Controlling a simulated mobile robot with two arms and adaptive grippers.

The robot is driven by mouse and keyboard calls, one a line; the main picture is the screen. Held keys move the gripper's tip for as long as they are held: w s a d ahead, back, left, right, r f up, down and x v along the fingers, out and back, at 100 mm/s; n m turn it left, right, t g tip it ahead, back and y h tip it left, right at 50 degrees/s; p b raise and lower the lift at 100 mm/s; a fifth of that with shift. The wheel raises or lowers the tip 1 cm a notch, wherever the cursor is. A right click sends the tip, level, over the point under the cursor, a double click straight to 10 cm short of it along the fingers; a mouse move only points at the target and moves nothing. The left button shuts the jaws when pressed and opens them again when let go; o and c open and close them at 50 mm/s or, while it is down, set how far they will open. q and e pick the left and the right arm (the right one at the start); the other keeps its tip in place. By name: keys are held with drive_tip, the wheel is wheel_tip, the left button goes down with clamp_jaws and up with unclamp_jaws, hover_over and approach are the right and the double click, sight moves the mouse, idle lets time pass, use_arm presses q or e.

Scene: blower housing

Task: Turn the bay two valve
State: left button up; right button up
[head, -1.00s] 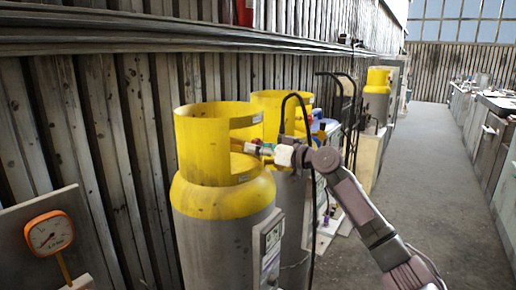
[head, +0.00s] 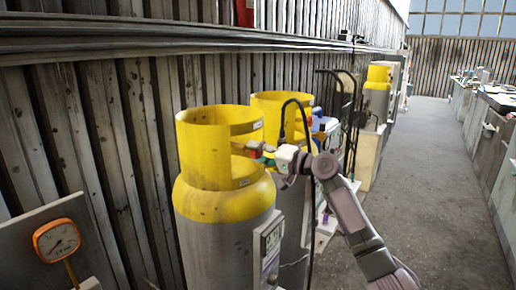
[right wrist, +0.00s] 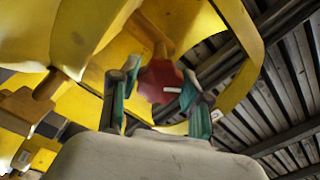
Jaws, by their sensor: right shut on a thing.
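The valve's red knob (right wrist: 158,84) sits on a brass-coloured stem inside the yellow collar of the near gas cylinder (head: 212,150). In the right wrist view my right gripper (right wrist: 161,77) has a finger on each side of the knob and is shut on it. In the head view my right gripper (head: 258,156) reaches into the collar's opening from the right, and only a bit of red shows at its fingertips. My left gripper is not in view.
A second yellow-topped cylinder (head: 283,103) stands close behind, with a black hose (head: 284,112) arching near my right wrist. An orange-rimmed gauge (head: 57,240) is at lower left. A wooden wall runs behind. The aisle floor (head: 440,180) on the right is clear.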

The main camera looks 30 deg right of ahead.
drive_tip(key=m+p, duration=0.2)
drive_tip(key=m, duration=0.1)
drive_tip(key=m+p, duration=0.1)
drive_tip(key=shift+r+m, duration=0.25)
drive_tip(key=shift+m, duration=0.05)
drive_tip(key=shift+f+m+p, duration=0.15)
drive_tip(key=shift+m+p, duration=0.9)
drive_tip(key=shift+m, duration=0.35)
drive_tip(key=o, duration=1.2)
drive_tip(key=shift+c, duration=0.2)
drive_tip(key=shift+d, duration=0.1)
drive_tip(key=shift+s, duration=0.1)
drive_tip(key=v, duration=1.1)
drive_tip(key=shift+s+d, duration=0.15)
drive_tip(key=shift+s, duration=0.25)
